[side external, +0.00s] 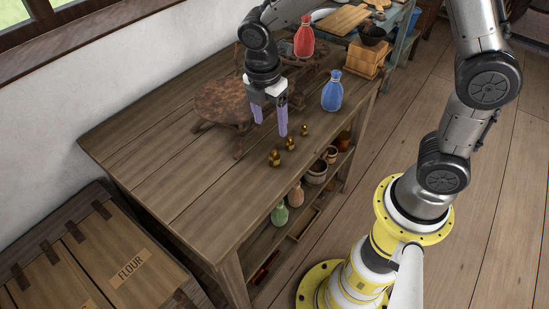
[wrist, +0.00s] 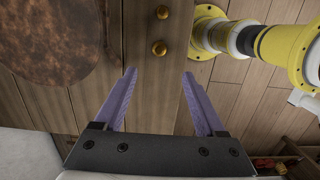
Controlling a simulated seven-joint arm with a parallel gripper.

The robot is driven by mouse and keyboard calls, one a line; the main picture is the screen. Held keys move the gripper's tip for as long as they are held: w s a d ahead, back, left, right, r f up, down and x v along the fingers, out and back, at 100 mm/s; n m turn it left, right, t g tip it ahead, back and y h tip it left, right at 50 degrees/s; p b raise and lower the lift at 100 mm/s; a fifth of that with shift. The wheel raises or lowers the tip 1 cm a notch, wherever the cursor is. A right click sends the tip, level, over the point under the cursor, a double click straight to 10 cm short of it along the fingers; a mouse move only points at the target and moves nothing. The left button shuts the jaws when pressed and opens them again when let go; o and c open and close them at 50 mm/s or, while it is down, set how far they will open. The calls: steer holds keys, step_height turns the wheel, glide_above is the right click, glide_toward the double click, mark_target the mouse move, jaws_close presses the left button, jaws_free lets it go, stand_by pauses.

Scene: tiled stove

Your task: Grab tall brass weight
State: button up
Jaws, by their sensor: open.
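Several small brass weights stand in a short row near the front edge of the wooden table. In the side view, the nearest brass weight (side external: 274,158) is at the lower left, a middle one (side external: 290,144) follows, and the farthest (side external: 304,131) is at the upper right. I cannot tell surely which is tallest. The wrist view shows two brass weights (wrist: 159,48) (wrist: 162,12) beyond my fingertips. My gripper (side external: 270,127) is open, empty and pointing down, above the table and to the left of the row. Its purple fingers (wrist: 158,74) are apart.
A round brown stool-like piece (side external: 222,98) stands on the table behind my gripper. A blue bottle (side external: 332,93) and a red bottle (side external: 304,38) stand farther back. Jars sit on the shelf below. The table (side external: 170,160) is clear at left.

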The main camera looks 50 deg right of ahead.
mark_target(274, 151)
steer(key=f, duration=0.4)
steer(key=d+f, duration=0.1)
steer(key=f, duration=0.3)
steer(key=d+f, duration=0.1)
steer(key=f, duration=0.4)
steer(key=shift+w, duration=0.1)
jaws_close()
steer(key=shift+r, duration=0.1)
